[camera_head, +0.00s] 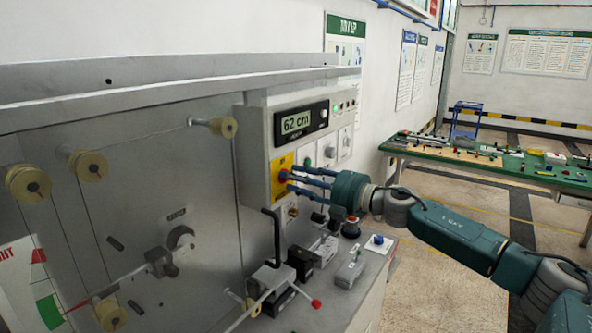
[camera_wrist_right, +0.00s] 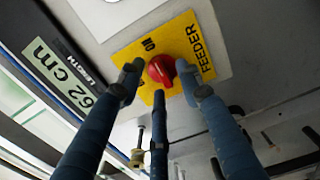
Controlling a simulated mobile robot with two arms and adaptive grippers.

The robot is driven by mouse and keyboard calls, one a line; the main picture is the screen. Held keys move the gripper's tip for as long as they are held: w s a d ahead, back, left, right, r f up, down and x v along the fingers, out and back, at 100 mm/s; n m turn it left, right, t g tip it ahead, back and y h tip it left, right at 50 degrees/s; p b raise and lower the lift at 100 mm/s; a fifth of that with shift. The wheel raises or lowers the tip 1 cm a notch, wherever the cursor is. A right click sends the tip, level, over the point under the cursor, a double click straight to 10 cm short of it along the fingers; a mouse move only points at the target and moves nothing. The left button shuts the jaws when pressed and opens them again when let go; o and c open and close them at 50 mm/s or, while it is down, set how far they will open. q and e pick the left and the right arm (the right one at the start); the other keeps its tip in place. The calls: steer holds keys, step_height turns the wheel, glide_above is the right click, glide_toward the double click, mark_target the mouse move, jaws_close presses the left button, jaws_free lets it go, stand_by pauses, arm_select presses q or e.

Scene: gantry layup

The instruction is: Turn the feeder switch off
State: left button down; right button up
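The feeder switch is a red round knob (camera_wrist_right: 161,71) on a yellow plate (camera_wrist_right: 135,55) marked FEEDER and ON in the right wrist view. In the head view the yellow plate (camera_head: 281,163) is on the front of the control box, with the knob largely hidden by fingers. My right gripper (camera_head: 289,180) reaches in from the right, its fingertips at the plate. In the right wrist view my right gripper (camera_wrist_right: 161,80) has fingers on both sides of the knob and one below, with small apparent gaps; contact is unclear. My left gripper is not in view.
A length display (camera_head: 302,121) reading 62 cm is above the plate, with a lit green lamp (camera_head: 337,108) to its right. Below are a black bent lever (camera_head: 275,235) and a blue button box (camera_head: 378,243).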

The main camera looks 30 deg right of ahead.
jaws_close()
steer(key=shift+f+n, duration=0.1)
steer(key=shift+n, duration=0.3)
steer(key=n+b, duration=0.3)
steer(key=n, duration=0.2)
steer(key=n+b, duration=0.3)
steer(key=n, duration=0.3)
steer(key=n+b, duration=0.3)
steer(key=n, duration=0.3)
steer(key=shift+a+f, duration=0.3)
steer(key=shift+n+b, duration=0.3)
